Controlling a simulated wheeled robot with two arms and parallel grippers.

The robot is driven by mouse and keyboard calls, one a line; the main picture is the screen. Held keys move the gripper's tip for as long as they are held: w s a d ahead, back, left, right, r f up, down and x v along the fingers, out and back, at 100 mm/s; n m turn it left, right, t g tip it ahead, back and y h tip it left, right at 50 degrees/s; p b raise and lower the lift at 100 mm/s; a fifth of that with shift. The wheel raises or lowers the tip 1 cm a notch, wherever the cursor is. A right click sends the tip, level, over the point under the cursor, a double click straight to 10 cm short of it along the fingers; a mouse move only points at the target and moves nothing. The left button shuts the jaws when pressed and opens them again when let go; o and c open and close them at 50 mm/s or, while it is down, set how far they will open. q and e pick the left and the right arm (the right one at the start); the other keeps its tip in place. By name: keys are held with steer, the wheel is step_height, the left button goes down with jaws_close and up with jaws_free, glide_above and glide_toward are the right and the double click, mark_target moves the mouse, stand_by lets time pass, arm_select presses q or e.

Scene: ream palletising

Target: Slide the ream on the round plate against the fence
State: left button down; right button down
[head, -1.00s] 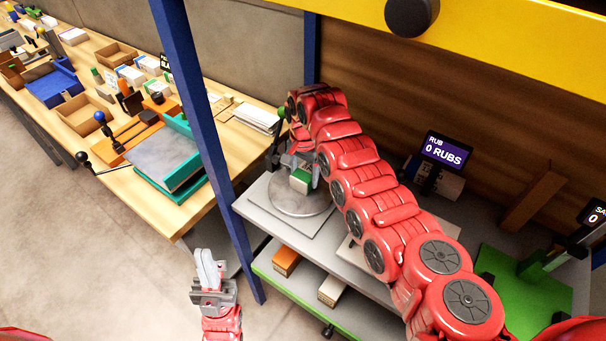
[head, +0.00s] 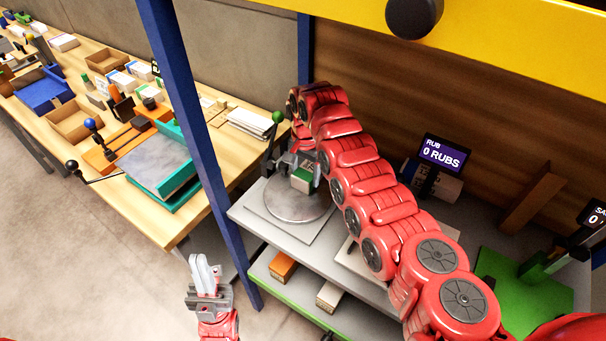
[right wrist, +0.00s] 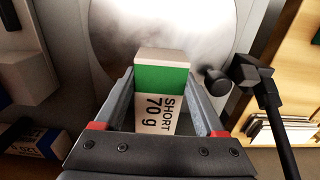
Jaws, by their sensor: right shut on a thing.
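The ream (head: 303,181) is a small white block with a green band. It is at the round grey metal plate (head: 300,207) on the upper shelf. In the right wrist view the ream (right wrist: 162,88) reads "SHORT 70 g" and sits between both fingers, with the plate (right wrist: 165,32) behind it. My right gripper (head: 298,164) is shut on the ream, partly hidden by its own arm. I cannot tell whether the ream touches the plate. I cannot clearly make out the fence. My left gripper (head: 205,270) is empty, far from the plate; its jaw gap is unclear.
A black lever with a green knob (head: 278,117) stands beside the plate; its dark post (right wrist: 255,85) shows at right in the wrist view. A blue upright (head: 190,110) stands left of the shelf. Boxes (head: 282,266) sit on the lower shelf.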

steer(key=shift+w+d, duration=0.15)
steer(key=shift+w, duration=0.05)
steer(key=shift+c, duration=2.1)
jaws_free()
steer(key=shift+r, duration=0.1)
steer(key=o, duration=0.4)
steer(key=shift+w+d, duration=0.1)
steer(key=shift+w, duration=0.1)
steer(key=shift+s, duration=0.1)
steer(key=shift+r, duration=0.25)
step_height(320, 180, up, 10)
steer(key=b, duration=0.4)
step_height(320, 180, up, 7)
steer(key=p, duration=0.4)
glide_above(307, 171)
steer(key=shift+f, duration=0.15)
